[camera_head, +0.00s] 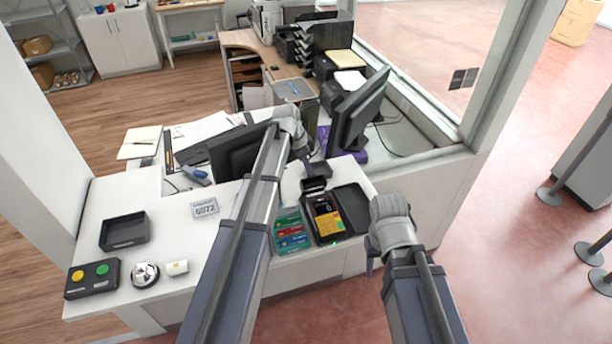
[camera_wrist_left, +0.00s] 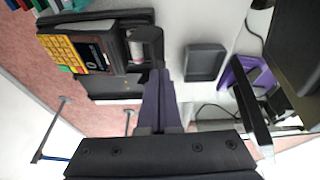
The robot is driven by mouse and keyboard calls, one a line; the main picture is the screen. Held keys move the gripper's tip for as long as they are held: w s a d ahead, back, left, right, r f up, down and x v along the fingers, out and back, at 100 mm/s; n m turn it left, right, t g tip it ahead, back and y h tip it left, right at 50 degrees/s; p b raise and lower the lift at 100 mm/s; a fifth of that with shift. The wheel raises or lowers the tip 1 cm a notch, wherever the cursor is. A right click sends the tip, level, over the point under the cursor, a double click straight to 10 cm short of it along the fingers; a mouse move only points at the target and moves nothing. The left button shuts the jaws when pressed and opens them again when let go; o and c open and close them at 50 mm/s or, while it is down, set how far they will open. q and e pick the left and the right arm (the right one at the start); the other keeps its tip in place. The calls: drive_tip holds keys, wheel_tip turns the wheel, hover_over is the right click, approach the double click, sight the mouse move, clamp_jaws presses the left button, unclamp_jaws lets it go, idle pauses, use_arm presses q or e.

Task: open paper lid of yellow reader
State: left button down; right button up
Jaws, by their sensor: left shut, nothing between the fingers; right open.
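The yellow reader (camera_head: 325,220) sits in a black holder on the counter, its keypad facing up. It also shows at the upper left of the left wrist view (camera_wrist_left: 75,50). Its dark paper lid (camera_head: 314,185) stands raised at the far end of the reader. A pale paper roll (camera_wrist_left: 135,48) shows in the compartment beside it in the left wrist view. My left gripper (camera_head: 312,172) is shut and empty, just beyond the lid; its closed fingers (camera_wrist_left: 160,80) point toward the roll end. I cannot tell whether they touch the lid. My right gripper (camera_head: 371,264) is open, off the counter's front edge.
Colored cards (camera_head: 290,232) lie in a clear tray left of the reader. A dark tray (camera_wrist_left: 205,62) and a monitor (camera_head: 357,113) stand beyond it. An empty black tray (camera_head: 124,231), button box (camera_head: 92,278) and bell (camera_head: 145,274) are at left.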

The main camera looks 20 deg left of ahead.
sight(308, 175)
use_arm(q)
drive_tip(key=shift+w+f+g+h, duration=0.3)
drive_tip(key=shift+w+f+g, duration=0.1)
drive_tip(key=shift+w+f, duration=0.1)
use_arm(e)
drive_tip(key=shift+w+f, duration=0.35)
drive_tip(key=shift+f, duration=0.1)
idle(0.3)
use_arm(q)
drive_tip(key=shift+r, duration=0.1)
use_arm(e)
drive_tip(key=shift+r, duration=0.1)
use_arm(q)
drive_tip(key=shift+d+r+p, duration=0.1)
drive_tip(key=shift+r+p, duration=0.25)
drive_tip(key=shift+r, duration=0.15)
drive_tip(key=r+p, duration=0.4)
drive_tip(key=shift+s+r, duration=0.15)
drive_tip(key=shift+s, duration=0.05)
drive_tip(key=w+a+p+v, duration=0.1)
drive_tip(key=p+v, duration=0.7)
use_arm(e)
wheel_tip(308, 175, up, 13)
drive_tip(key=a, duration=0.1)
drive_tip(key=shift+s+a, duration=0.15)
drive_tip(key=shift+a, duration=0.1)
